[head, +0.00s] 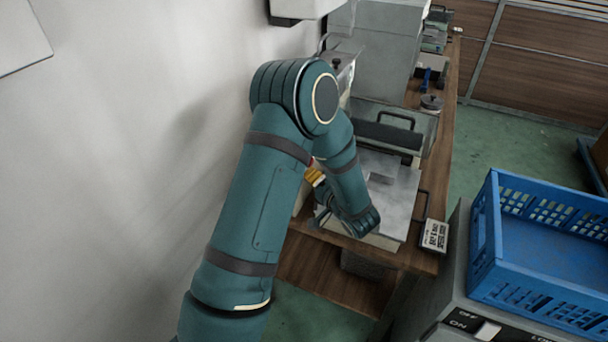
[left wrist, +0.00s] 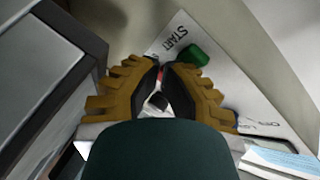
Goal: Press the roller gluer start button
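In the left wrist view, a green button (left wrist: 192,55) sits on a white panel (left wrist: 215,80), with the word START printed beside it. My left gripper (left wrist: 161,68) points at this panel with its yellow fingers drawn together. The fingertips are just left of and below the green button in the picture; I cannot tell whether they touch the panel. A bit of red and a dark round part show between the fingers. In the head view, the roller gluer (head: 385,134) stands on a wooden bench. My left gripper (head: 315,177) is mostly hidden by my arm, and the button is hidden.
A metal plate (head: 402,190) with a handle lies at the front of the machine. A blue crate (head: 484,240) sits at right on a grey unit. A white wall (head: 130,130) is close on the left.

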